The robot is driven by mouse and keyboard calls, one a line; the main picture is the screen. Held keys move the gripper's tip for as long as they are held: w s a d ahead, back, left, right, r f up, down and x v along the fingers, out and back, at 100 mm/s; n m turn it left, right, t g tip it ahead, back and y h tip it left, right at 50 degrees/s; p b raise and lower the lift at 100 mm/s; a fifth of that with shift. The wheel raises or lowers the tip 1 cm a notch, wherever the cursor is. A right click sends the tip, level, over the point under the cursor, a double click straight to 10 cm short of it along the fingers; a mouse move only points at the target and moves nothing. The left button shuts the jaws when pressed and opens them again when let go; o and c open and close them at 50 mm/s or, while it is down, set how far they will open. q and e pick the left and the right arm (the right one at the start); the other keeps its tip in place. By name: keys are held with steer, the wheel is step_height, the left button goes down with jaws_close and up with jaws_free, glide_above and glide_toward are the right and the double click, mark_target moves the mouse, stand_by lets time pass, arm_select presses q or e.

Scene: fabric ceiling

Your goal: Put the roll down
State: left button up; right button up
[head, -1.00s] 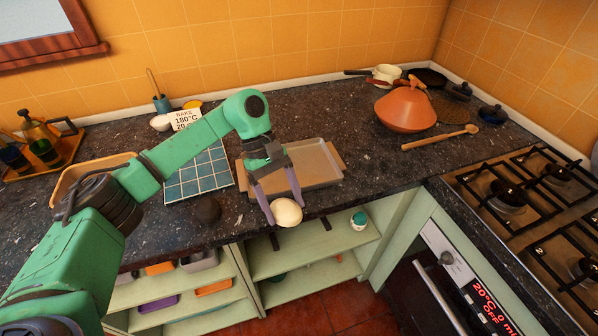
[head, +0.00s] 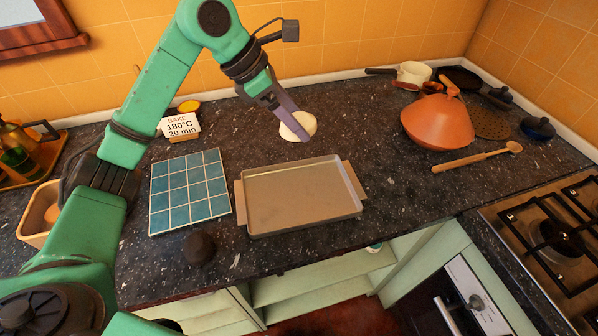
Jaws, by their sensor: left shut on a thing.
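The pale, rounded roll (head: 307,121) is at my left gripper (head: 300,132), above or at the dark counter behind the metal tray. The gripper is shut on the roll, and its purple finger covers part of it. I cannot tell whether the roll touches the counter. The grey baking tray (head: 304,192) with light wooden handles lies empty on the counter, nearer than the roll. My right gripper is not in view.
A blue tiled trivet (head: 190,190) and a dark knob-like object (head: 199,248) lie left of the tray. A bake card (head: 180,127) stands behind the trivet.

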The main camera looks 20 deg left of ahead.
arm_select(q)
steer(key=shift+w+f, duration=0.3)
steer(key=shift+f, duration=0.2)
steer(key=shift+s+f, duration=0.35)
steer(key=shift+f, duration=0.5)
steer(key=f+p, duration=0.1)
steer(key=f, duration=0.4)
steer(key=f+p, duration=0.1)
steer(key=f, duration=0.4)
steer(key=s+f+p, duration=0.1)
steer(key=f+p, duration=0.1)
steer(key=f, duration=0.4)
steer(key=shift+d, duration=0.25)
steer(key=shift+s+f, duration=0.1)
steer(key=shift+f, duration=0.2)
steer(key=o, duration=1.2)
steer(key=shift+f, duration=0.1)
steer(key=shift+r, duration=0.2)
steer(key=shift+a+r, duration=0.2)
steer(key=shift+a, duration=0.1)
steer(key=b+v, duration=0.3)
steer(key=v, duration=0.8)
steer(key=shift+s+r, duration=0.1)
steer(key=shift+r, duration=0.05)
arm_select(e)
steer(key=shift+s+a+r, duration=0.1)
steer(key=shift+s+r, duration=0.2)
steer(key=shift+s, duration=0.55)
